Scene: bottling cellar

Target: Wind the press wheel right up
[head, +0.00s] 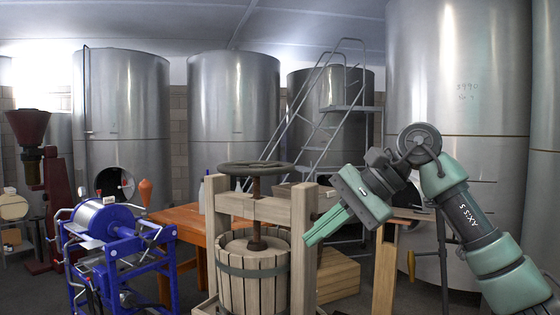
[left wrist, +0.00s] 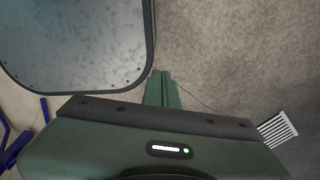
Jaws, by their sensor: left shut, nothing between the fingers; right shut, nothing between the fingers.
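The wooden basket press stands in the middle of the head view. Its dark round press wheel (head: 254,168) lies flat on top of a vertical screw (head: 256,212) that runs through the wooden crossbeam (head: 238,205) into the slatted basket (head: 236,287). The wheel is close above the beam. My right gripper (head: 309,241) is shut and empty. Its tips are below wheel height and overlap the right post (head: 303,262) in the picture; I cannot tell whether they touch. My left gripper (left wrist: 163,76) is shut and empty over the floor in the left wrist view, and is outside the head view.
A blue machine (head: 98,218) stands left of the press. An orange table (head: 180,217) is behind it and a wooden crate (head: 338,275) is to its right. Steel tanks (head: 235,105) and a ladder (head: 318,110) fill the back. A floor grate (left wrist: 278,129) shows in the left wrist view.

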